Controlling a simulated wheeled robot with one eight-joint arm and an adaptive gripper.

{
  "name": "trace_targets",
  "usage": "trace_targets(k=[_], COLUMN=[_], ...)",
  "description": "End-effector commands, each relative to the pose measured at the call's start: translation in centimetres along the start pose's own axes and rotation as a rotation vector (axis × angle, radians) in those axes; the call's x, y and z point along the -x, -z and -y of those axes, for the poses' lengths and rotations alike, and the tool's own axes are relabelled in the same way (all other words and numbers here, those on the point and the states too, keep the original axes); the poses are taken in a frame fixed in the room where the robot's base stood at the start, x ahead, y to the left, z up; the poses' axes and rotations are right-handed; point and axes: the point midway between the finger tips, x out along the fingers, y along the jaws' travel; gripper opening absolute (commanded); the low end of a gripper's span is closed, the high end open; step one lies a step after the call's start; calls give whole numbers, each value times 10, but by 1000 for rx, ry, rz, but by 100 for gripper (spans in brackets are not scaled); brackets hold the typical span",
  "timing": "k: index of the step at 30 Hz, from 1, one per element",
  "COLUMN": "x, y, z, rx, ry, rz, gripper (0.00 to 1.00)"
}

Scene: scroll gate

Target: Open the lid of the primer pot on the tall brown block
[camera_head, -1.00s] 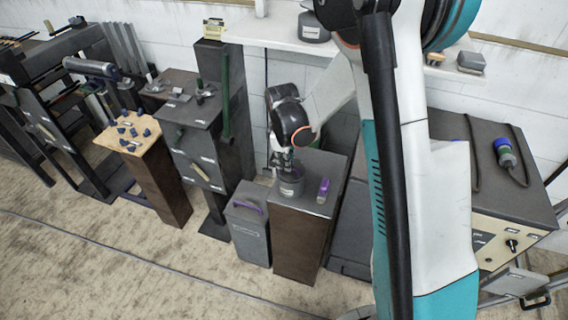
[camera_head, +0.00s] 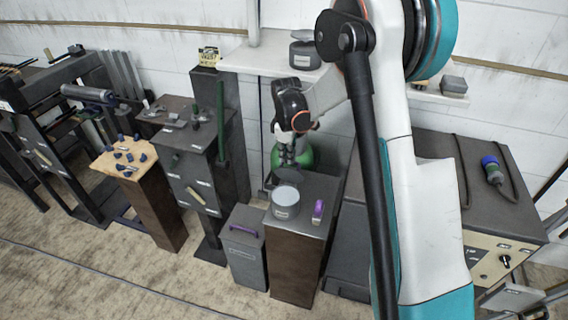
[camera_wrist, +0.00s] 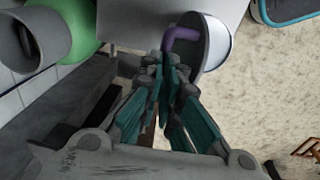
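The primer pot (camera_head: 286,211) is a grey round pot on top of the tall brown block (camera_head: 298,265). Its pale round top shows in the head view. The exact finger contact is partly hidden.
A grey box with a purple handle (camera_head: 246,255) stands to the left. A green round object (camera_head: 303,158) is behind. A shelf (camera_head: 255,56) runs along the wall.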

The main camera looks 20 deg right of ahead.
Motion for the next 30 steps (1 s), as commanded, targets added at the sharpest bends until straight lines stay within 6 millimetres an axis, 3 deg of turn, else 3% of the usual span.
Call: trace_targets(k=[1, 14, 15, 18, 19, 30], x=[-14, -25, -25, -24, -24, -23], y=[-6, -4, -3, -2, -2, -2], z=[-4, -31, -31, -30, -30, -29], rx=[-8, -3, -2, 0, 0, 0], ry=[6, 16, 16, 16, 16, 16], rz=[8, 7, 7, 6, 6, 5], gripper=[0, 0, 3, 26, 28, 30])
